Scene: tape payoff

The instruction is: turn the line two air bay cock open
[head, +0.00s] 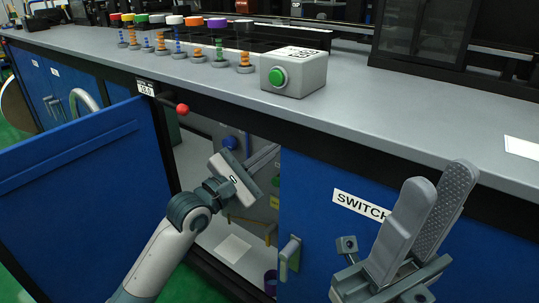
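The open bay under the bench shows a blue round knob (230,142) and a yellow bar or pipe (250,228) on grey fittings. I cannot tell which part is the line two air cock, as my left gripper hides part of the bay. My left gripper (238,178) is seen from behind at the bay opening, just below the blue knob. Its fingers are hidden, so its opening and any contact do not show. My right gripper (432,210) is in front of the blue panel at the right, its fingers apart and nothing seen between them.
A blue door (80,195) stands open at the left. A red-ball lever (182,109) juts from the bench edge. A green button box (293,72) and several coloured-cap spools stand on the grey bench (420,110). A "SWITCH" panel (310,220) with a handle (289,255) borders the bay.

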